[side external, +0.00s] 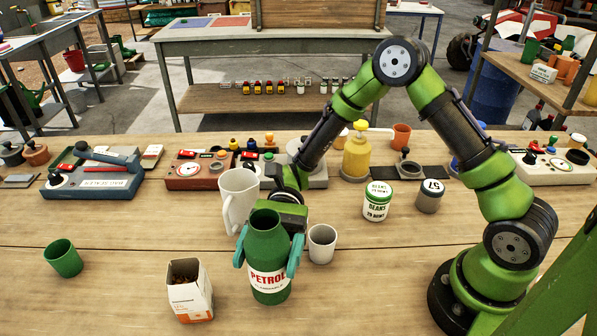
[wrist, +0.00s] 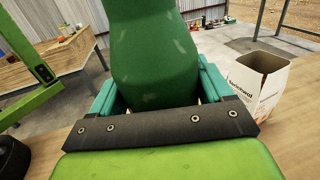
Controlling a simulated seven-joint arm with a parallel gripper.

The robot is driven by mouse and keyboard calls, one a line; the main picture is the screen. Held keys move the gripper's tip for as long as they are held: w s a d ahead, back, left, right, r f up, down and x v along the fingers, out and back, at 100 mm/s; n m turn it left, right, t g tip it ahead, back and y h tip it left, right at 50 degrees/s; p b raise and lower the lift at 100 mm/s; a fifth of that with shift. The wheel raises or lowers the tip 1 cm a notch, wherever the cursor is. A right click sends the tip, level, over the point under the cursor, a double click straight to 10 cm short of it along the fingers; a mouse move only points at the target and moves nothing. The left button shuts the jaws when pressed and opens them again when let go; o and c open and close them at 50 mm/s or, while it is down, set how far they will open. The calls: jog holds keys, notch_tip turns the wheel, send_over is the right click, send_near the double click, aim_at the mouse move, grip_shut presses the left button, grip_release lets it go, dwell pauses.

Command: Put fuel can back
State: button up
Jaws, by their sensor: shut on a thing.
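The fuel can is a green bottle-shaped can (side external: 268,240) with a white band reading PETROL, near the front middle of the wooden bench in the side external view. It stands upright; whether its base touches the bench is hard to tell. My gripper (side external: 269,256) is shut on it, with one teal finger on each side of its body. In the wrist view the green can (wrist: 155,60) fills the middle between the fingers (wrist: 160,95). Its label and base are hidden there.
A white jug (side external: 238,197) and white cup (side external: 322,243) stand close behind the can. An open carton (side external: 190,290) is front left, a green cup (side external: 63,258) farther left. A beans tin (side external: 378,201) and grey weight (side external: 430,196) stand right. The bench front is mostly clear.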

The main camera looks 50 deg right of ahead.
aim_at(264, 283)
jog(key=shift+f, duration=1.7)
jog(key=shift+f, duration=0.1)
jog(key=o, duration=1.2)
